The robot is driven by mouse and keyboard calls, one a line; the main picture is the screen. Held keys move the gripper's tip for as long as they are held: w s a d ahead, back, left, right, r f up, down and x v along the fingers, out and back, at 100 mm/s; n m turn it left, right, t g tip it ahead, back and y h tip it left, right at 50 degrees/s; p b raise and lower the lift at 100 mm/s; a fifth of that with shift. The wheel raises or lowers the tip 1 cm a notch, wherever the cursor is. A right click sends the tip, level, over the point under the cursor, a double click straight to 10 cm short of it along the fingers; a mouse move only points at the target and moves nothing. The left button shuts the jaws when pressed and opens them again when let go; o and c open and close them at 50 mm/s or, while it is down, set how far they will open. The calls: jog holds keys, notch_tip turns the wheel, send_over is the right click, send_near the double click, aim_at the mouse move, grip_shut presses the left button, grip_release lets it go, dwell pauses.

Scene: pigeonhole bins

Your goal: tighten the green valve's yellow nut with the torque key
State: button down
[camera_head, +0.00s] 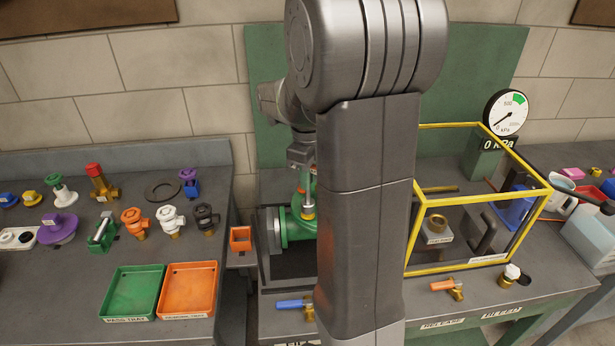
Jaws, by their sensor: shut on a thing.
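The green valve (299,228) stands on the bench behind my arm, its round flange facing left; my arm covers its right part. My gripper (302,165) points down above the valve and is shut on a slim upright tool, which looks like the torque key (308,200). The key's lower end reaches down to the top of the valve; I cannot tell whether it sits on the nut.
A yellow-framed clear box (545,205) stands right of my arm. A gauge (508,112) reads near 0 kPa. A green tray (132,292), an orange tray (188,290) and several fittings lie on the left bench. A blue-handled valve (292,304) is at the front edge.

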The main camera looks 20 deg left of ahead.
jog(key=shift+r, duration=2.8)
jog(key=n, duration=0.7)
jog(key=shift+n, duration=0.4)
jog(key=shift+s+f, duration=0.1)
